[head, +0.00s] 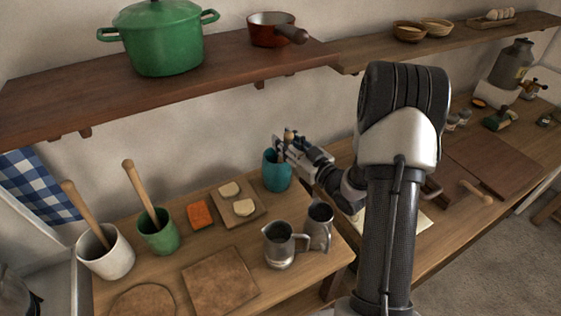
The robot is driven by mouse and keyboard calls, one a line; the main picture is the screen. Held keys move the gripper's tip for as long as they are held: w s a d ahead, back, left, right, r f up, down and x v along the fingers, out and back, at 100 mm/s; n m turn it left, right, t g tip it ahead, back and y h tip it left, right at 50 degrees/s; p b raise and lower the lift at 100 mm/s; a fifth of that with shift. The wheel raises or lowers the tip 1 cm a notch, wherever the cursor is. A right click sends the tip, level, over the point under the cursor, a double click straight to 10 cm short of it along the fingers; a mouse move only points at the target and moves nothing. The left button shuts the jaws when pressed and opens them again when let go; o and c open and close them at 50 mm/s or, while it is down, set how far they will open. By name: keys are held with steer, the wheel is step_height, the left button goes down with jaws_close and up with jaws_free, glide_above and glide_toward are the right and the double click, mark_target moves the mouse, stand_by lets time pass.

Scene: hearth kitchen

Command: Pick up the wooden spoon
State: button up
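My gripper (280,146) is over the rim of a teal cup (277,174) on the wooden counter. A small wooden tip (289,135) shows at the fingers; it may be the top of a wooden spoon standing in that cup, but most of it is hidden. I cannot tell whether the fingers are closed on it. Two other wooden handles stand tilted in containers at the left: one (83,208) in a white crock (108,257), one (140,190) in a green cup (160,238). Their lower ends are hidden, so I cannot tell what they are.
Two metal pitchers (280,250) (320,226) stand in front of the teal cup. A board (225,207) with pale rounds and an orange block (199,215) lie to its left. A shelf (110,92) with a green pot (160,45) and red pan (268,30) hangs above.

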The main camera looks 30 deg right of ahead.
jaws_close()
stand_by(0.3)
